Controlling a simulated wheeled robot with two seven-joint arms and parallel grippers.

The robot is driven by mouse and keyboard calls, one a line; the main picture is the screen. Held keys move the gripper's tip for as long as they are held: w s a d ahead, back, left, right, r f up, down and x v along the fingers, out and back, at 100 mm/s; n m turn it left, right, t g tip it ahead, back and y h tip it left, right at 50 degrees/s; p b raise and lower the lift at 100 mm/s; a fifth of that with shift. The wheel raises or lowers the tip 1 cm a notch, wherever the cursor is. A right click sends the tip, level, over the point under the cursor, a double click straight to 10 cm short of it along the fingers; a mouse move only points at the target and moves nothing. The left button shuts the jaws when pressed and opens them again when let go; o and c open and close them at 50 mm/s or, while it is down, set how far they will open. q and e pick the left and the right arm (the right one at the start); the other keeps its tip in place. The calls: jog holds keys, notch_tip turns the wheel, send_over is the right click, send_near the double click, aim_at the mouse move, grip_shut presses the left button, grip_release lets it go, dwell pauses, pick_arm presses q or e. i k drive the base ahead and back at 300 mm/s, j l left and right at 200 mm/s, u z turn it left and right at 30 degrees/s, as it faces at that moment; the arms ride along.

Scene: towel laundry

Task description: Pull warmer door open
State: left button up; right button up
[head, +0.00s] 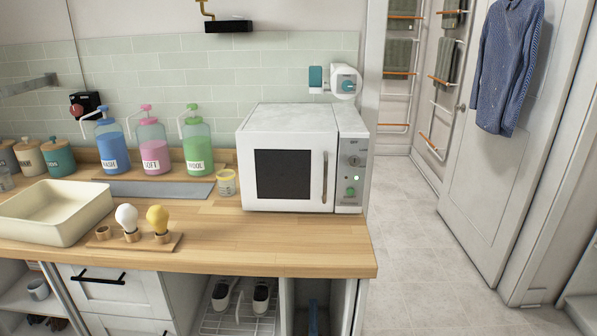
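The warmer (302,158) is a white box that looks like a microwave, standing at the right end of the wooden counter. Its door (290,202) has a dark square window and appears shut. A vertical grey handle (325,178) runs along the door's right side. The inside of the warmer is hidden. Neither of my grippers shows in the head view.
The counter (290,240) is clear in front of the warmer. A small yellow-and-white jar (226,183) stands just left of it. Pump bottles (152,150), a cream basin (55,212) and a bulb stand (135,239) are further left. Open floor (425,250) lies to the right.

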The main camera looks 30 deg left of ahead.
aim_at(279, 170)
jog(key=u, duration=1.1)
